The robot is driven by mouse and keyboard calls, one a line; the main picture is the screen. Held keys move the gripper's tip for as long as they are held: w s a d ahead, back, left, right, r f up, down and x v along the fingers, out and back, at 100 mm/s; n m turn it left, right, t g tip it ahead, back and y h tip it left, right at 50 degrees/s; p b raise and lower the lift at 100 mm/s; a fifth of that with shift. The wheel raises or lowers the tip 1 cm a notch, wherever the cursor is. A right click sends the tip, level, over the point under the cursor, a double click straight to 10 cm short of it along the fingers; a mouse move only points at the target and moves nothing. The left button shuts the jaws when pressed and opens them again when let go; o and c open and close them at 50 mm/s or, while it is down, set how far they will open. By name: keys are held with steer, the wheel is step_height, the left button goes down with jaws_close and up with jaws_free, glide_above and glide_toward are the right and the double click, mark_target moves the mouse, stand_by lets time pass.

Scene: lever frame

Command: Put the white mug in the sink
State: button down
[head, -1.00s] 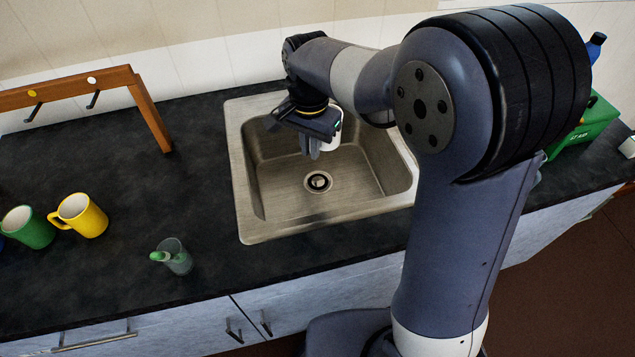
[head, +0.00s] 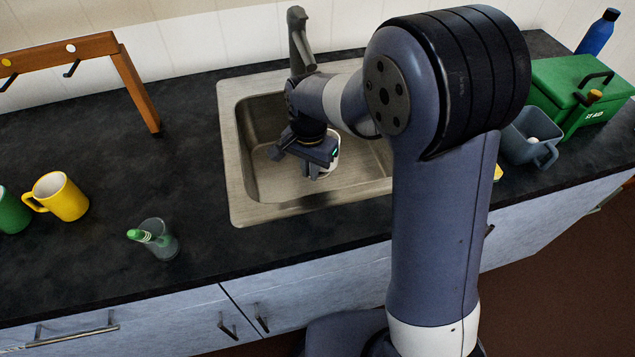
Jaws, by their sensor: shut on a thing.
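The sink (head: 250,212) is a steel basin set in the dark counter. My gripper (head: 312,172) is over the basin, pointing down, shut on the white mug (head: 333,152). Only a small part of the mug shows beside and behind the gripper; the rest is hidden. The mug appears low in the basin, but I cannot tell whether it touches the bottom. The drain is hidden behind my gripper and the mug.
A wooden hook frame (head: 135,90) is behind. A faucet (head: 298,40) rises behind the sink. A grey mug-like container (head: 530,137) and a green box (head: 580,95) stand right.

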step_height(320, 180, down, 9)
steer(key=shift+f, duration=0.15)
stand_by(0.4)
steer(key=shift+f, duration=0.15)
steer(key=c, duration=1.5)
jaws_free()
step_height(320, 180, up, 12)
steer(key=shift+r, duration=0.2)
